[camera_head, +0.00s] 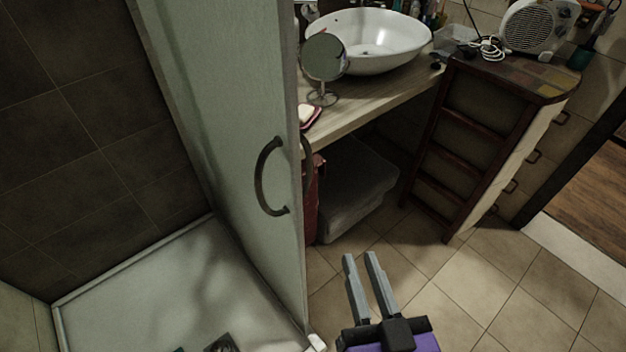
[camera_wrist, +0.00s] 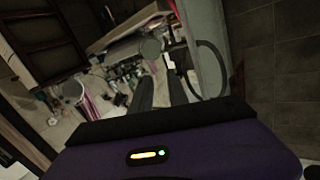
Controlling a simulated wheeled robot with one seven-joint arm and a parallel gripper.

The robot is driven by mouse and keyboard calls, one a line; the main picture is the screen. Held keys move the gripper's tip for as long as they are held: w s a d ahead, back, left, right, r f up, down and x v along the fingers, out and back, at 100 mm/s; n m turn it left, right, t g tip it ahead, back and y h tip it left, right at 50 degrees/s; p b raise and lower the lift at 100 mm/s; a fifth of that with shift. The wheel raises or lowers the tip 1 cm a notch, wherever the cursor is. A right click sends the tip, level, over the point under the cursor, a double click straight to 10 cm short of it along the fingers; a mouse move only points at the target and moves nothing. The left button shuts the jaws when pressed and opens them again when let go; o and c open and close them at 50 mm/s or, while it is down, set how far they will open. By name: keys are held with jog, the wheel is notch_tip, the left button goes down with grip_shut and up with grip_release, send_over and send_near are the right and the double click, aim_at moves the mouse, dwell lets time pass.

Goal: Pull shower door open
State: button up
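The shower door (camera_head: 235,110) is a pale, frosted panel along the right side of the white shower tray (camera_head: 190,300) in the head view. Its dark curved handle (camera_head: 264,180) is on the panel near the front edge, with another bar partly visible behind that edge. My gripper (camera_head: 360,257) is right of and below the handle, over the tiled floor, apart from the door. Its two grey fingers are parallel with an empty gap between them. In the wrist view, the handle (camera_wrist: 217,68) and door (camera_wrist: 203,30) are right of my fingers (camera_wrist: 160,90).
A wooden counter (camera_head: 385,100) with a white basin (camera_head: 375,42) and round mirror (camera_head: 324,60) stands behind the door. Grey folded bedding or a box (camera_head: 350,190) sits beneath. A dark wooden shelf unit (camera_head: 470,150) is right. Tiled floor (camera_head: 480,285) is clear.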

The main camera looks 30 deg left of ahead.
aim_at(262, 193)
jog(key=a+r+n+g+y, duration=0.1)
jog(key=a+r, duration=0.1)
jog(key=a, duration=0.2)
jog(key=a+r+n+g+y+b, duration=0.1)
jog(key=a+r+y, duration=0.1)
jog(key=a, duration=0.3)
jog(key=s+a+r+n+g+y, duration=0.1)
jog(key=a+r+n, duration=0.1)
jog(key=a, duration=0.2)
jog(key=shift+a+r+y+b, duration=0.3)
jog(key=shift+a+r+b, duration=0.05)
jog(key=shift+r+b, duration=0.05)
jog(key=p+x, duration=0.1)
jog(key=x, duration=0.6)
jog(key=shift+a, duration=0.2)
jog(key=shift+f, duration=0.1)
grip_shut()
